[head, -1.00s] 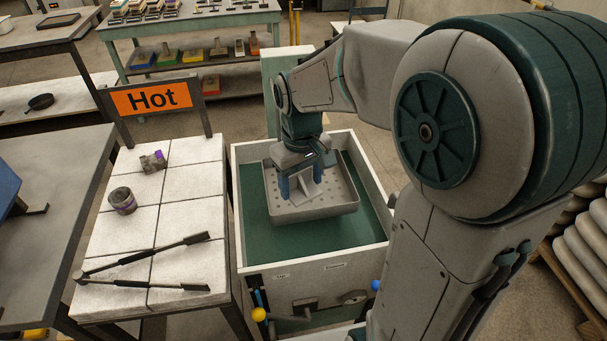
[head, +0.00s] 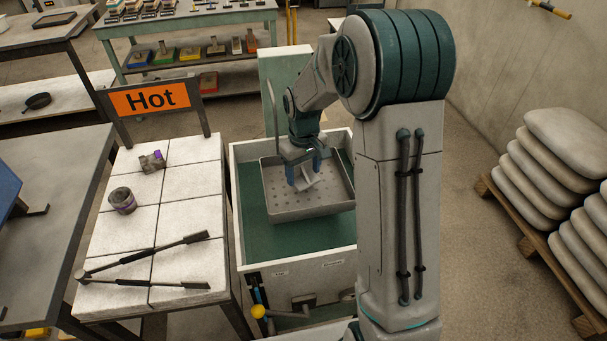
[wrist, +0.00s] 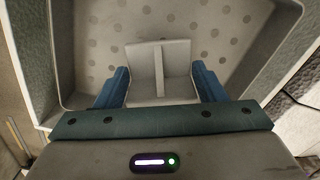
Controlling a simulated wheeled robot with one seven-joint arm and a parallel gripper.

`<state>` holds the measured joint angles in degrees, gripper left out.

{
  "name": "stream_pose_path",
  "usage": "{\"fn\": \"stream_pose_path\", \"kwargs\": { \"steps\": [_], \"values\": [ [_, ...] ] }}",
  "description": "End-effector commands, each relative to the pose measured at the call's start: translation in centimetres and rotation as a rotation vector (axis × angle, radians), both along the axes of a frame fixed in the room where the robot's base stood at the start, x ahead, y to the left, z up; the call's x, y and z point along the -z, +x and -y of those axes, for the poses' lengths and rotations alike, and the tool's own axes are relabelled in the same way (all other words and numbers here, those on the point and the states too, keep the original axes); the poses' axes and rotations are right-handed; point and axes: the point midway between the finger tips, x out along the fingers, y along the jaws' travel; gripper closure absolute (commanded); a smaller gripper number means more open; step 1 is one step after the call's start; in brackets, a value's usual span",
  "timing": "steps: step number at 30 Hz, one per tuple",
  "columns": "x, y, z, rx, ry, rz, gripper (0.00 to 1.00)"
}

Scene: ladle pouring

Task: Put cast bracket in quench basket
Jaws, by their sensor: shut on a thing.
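The cast bracket (head: 305,184) is a pale grey angled plate with a rib. My gripper (head: 304,170) has its blue fingers on both sides of it and is shut on it, inside the outline of the quench basket (head: 312,213). In the wrist view the bracket (wrist: 145,58) sits between the two fingers, with the perforated floor of the basket (wrist: 215,32) behind it. Whether the bracket touches that floor I cannot tell. The basket is a grey tray inside the white-walled quench tank (head: 300,262) with green liquid.
A white-tiled table (head: 185,225) on the left holds tongs (head: 150,255), a dark ring-shaped part (head: 122,200) and a small metal part with purple marks (head: 152,162). An orange "Hot" sign (head: 150,98) stands at its back. Stacked sacks (head: 540,170) are at right.

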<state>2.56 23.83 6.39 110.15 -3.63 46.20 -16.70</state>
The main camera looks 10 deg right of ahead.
Motion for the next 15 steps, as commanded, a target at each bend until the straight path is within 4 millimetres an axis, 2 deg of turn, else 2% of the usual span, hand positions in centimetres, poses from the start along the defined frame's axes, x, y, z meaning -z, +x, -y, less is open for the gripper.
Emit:
{"fn": "stream_pose_path", "kwargs": {
  "steps": [4,15],
  "values": [
    [1.8,-0.1,0.0,0.001,0.000,-0.003,0.63],
    [2.3,0.0,0.0,0.001,0.000,0.000,0.63]
  ]
}}
